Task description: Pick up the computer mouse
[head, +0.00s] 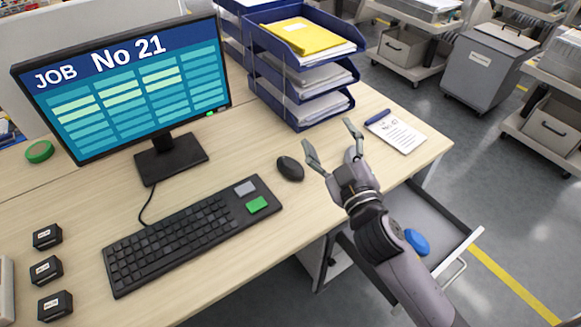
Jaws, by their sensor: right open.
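The computer mouse (290,168) is small and black and lies on the light wooden desk (235,165), to the right of the keyboard. My right gripper (331,138) is open, with its two fingers spread and nothing between them. It is just to the right of the mouse in the picture, and its left fingertip appears close to the mouse. I cannot tell its exact height over the desk. My left gripper does not show in the head view.
A black keyboard (180,240) and a monitor (125,90) stand left of the mouse. Blue stacked trays (290,113) stand behind. A note sheet (400,135) with a blue pen (377,116) lies right. An open drawer (455,245) juts out below the desk. Small black boxes (46,270) sit front left.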

